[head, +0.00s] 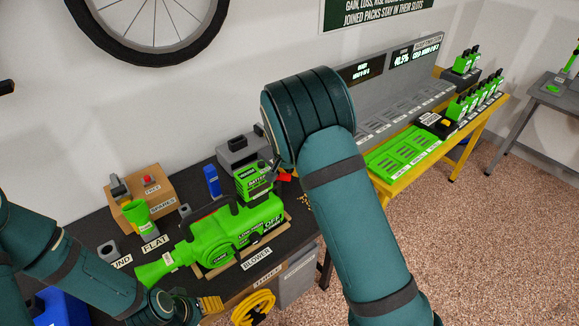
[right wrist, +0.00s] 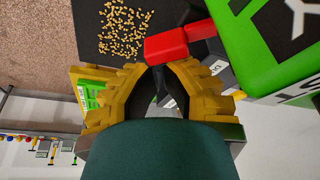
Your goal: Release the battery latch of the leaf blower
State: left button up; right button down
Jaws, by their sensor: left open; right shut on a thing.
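The green leaf blower (head: 222,232) lies on its stand on the dark bench, nozzle to the left. A green battery (head: 250,182) stands at its back end. The red latch (head: 284,178) sticks out to the right of the battery. In the right wrist view the red latch (right wrist: 180,40) is at the tips of my right gripper (right wrist: 158,68), whose yellow fingers are closed together on its end. In the head view my right arm hides that gripper. My left gripper (head: 208,305) is open and empty at the bench's front edge, below the blower.
A cardboard box (head: 152,188), a green funnel-shaped nozzle (head: 138,216) and a blue can (head: 212,181) stand on the bench's left and back. Yellow pellets (right wrist: 122,27) lie near the latch. A yellow-framed bench (head: 400,180) with battery slots stands at right.

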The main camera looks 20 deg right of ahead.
jog(key=shift+s+a+m+g+h, duration=0.1)
jog(key=shift+s+m+g+h, duration=0.25)
jog(key=shift+m, duration=0.6)
jog(key=shift+s+a+m+g+h, duration=0.15)
jog(key=shift+s+m, duration=0.25)
jog(key=shift+m, duration=0.55)
jog(key=shift+s, duration=0.1)
jog(key=shift+a, duration=0.1)
jog(key=shift+w+a+p, duration=0.3)
jog(key=shift+w+a, duration=0.05)
jog(key=shift+a, duration=0.2)
